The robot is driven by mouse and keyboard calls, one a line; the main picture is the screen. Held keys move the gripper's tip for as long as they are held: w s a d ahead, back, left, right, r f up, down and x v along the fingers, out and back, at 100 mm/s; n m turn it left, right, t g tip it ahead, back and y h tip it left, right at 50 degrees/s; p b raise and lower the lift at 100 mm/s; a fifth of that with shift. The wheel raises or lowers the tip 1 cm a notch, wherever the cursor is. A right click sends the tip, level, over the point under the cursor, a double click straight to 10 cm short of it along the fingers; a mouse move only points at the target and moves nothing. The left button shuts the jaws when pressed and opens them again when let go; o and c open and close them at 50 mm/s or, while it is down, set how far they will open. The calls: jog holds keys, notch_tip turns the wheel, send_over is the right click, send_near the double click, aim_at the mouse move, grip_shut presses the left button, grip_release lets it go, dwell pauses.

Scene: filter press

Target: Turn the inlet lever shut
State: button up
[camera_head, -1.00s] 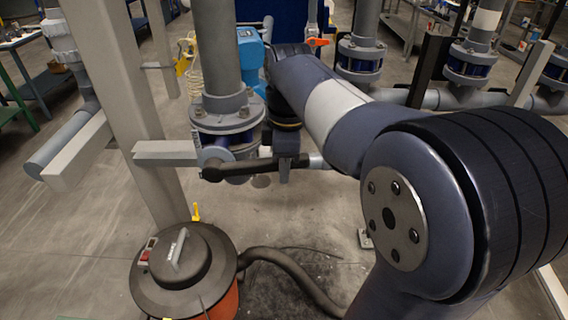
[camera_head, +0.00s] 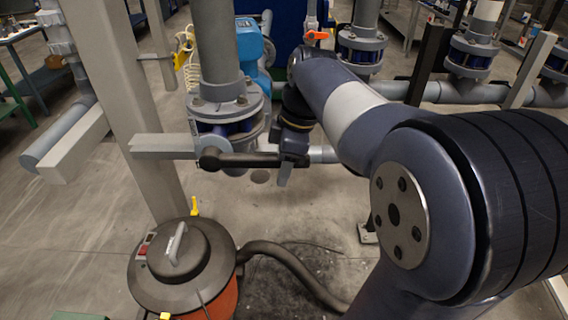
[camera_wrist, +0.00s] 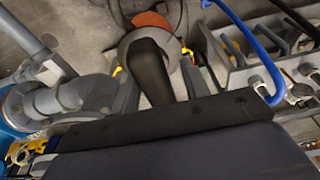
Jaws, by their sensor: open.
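The inlet lever (camera_head: 240,160) is a thick black handle below the flange of the grey vertical pipe (camera_head: 219,50). It lies roughly level, its rounded end at the left and its other end towards my gripper. My gripper (camera_head: 286,174) is at the lever's right end, pointing down, partly hidden by my wrist. In the wrist view the black lever (camera_wrist: 151,70) runs between the two grey fingers of my gripper (camera_wrist: 158,88). The fingers are open, one on each side of it. I cannot tell whether either finger touches it.
A grey post (camera_head: 130,110) with a horizontal bracket (camera_head: 163,146) stands left of the valve. A vacuum cleaner (camera_head: 182,265) with a hose stands on the floor below. More flanged pipes (camera_head: 472,55) stand at the back right. The floor between is mostly clear.

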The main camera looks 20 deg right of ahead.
jog(key=shift+r, duration=0.1)
jog(key=v, duration=1)
jog(key=shift+d+r, duration=0.1)
jog(key=shift+r, duration=0.15)
jog(key=x, duration=1)
jog(key=shift+f, duration=0.15)
jog(key=shift+r+p, duration=0.2)
jog(key=shift+p, duration=0.2)
jog(key=shift+r+h+p, duration=0.35)
jog(key=shift+r+h, duration=0.15)
jog(key=shift+h, duration=0.1)
